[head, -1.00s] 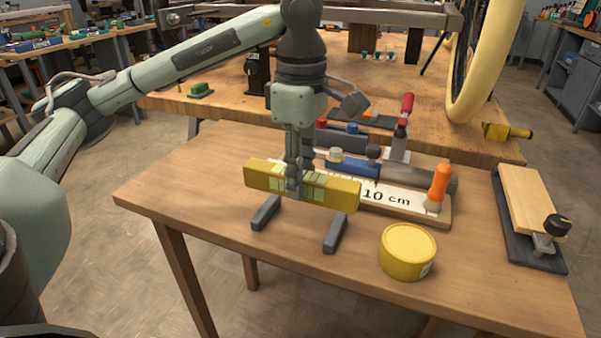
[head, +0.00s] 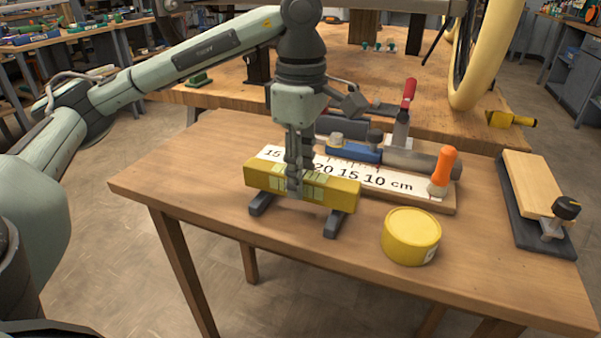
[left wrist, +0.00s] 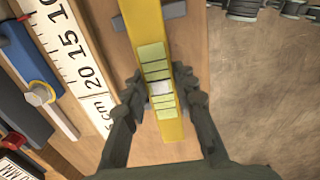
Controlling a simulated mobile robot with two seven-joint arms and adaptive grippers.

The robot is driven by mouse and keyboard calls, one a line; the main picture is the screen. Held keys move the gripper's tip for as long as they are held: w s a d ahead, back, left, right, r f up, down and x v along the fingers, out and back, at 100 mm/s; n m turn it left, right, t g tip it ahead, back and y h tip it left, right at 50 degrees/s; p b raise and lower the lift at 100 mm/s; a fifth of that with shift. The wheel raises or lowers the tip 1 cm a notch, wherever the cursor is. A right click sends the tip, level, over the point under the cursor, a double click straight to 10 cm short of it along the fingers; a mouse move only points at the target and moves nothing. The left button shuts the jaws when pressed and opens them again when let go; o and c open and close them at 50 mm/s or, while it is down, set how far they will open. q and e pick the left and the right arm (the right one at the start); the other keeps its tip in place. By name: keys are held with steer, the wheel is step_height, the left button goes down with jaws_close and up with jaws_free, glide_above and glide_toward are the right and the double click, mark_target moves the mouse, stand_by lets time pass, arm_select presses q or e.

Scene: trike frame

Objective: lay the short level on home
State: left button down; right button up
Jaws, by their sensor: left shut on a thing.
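The short level is a yellow bar (head: 342,194) with pale green windows, held level above the front of the table. My left gripper (head: 295,188) points down and is shut on its middle. In the left wrist view the fingers (left wrist: 161,90) sit on both sides of the yellow bar (left wrist: 142,22). Two dark grey rests lie under the bar, a left one (head: 261,205) and a right one (head: 336,225); their front ends show. Whether the bar touches them I cannot tell. My right gripper is not in view.
Behind the bar lies a white ruler board (head: 400,186) with an orange-handled tool (head: 443,171) at its right end. A yellow tin (head: 410,238) stands to the right. A blue tool (head: 353,153) lies behind the board. The table's left part is clear.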

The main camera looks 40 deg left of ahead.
arm_select(q)
steer(key=shift+f+b, duration=0.55)
steer(key=shift+f, duration=0.05)
steer(key=c, duration=1.1)
jaws_free()
steer(key=shift+c, duration=0.2)
step_height(320, 180, up, 12)
